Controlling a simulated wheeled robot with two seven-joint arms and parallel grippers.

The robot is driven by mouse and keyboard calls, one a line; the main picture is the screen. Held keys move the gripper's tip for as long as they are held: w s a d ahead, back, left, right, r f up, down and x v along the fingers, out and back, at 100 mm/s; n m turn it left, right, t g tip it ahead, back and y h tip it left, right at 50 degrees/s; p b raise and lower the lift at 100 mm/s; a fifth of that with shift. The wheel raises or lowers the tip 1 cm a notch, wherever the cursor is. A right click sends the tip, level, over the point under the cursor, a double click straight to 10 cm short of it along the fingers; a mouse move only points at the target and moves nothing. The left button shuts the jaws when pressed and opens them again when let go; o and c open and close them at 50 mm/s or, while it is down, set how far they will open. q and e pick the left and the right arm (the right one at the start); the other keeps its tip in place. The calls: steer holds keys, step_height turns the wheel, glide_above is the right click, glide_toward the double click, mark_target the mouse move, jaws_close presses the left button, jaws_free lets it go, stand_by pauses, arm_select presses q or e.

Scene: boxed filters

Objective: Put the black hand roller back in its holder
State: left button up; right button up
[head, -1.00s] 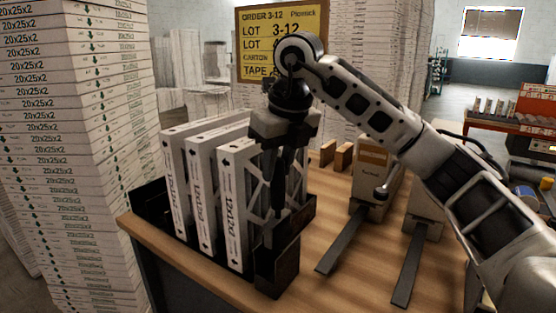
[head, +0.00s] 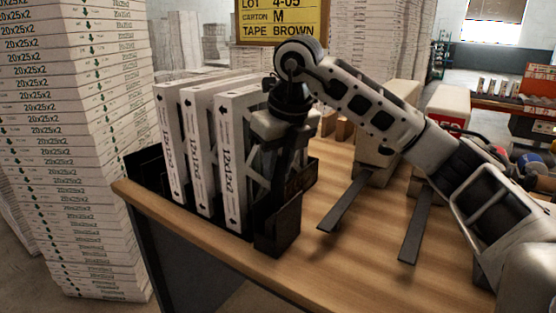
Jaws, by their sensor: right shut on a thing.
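My right gripper (head: 284,138) points down at the front right end of the row of boxed filters. It is shut on a dark upright thing, which appears to be the black hand roller (head: 283,172). The roller's lower part runs down behind or into an open-topped black holder (head: 277,232) at the table's front edge; I cannot tell how deep it sits. Its roller end is not clearly visible against the dark holder. My left gripper is out of view.
Several white boxed filters (head: 201,155) stand upright in a black rack (head: 143,165) left of the gripper. Two tape dispensers (head: 375,165) with dark flat bars stand to the right on the wooden table (head: 340,260). A tall carton stack (head: 75,150) is at left.

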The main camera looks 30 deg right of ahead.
steer(key=o, duration=1.1)
steer(key=shift+c, duration=0.2)
arm_select(q)
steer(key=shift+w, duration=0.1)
steer(key=p, duration=0.2)
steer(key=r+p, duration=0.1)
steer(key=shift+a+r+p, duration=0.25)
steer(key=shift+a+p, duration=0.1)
steer(key=shift+p, duration=0.05)
arm_select(e)
steer(key=v, duration=1.6)
steer(key=shift+f, duration=0.1)
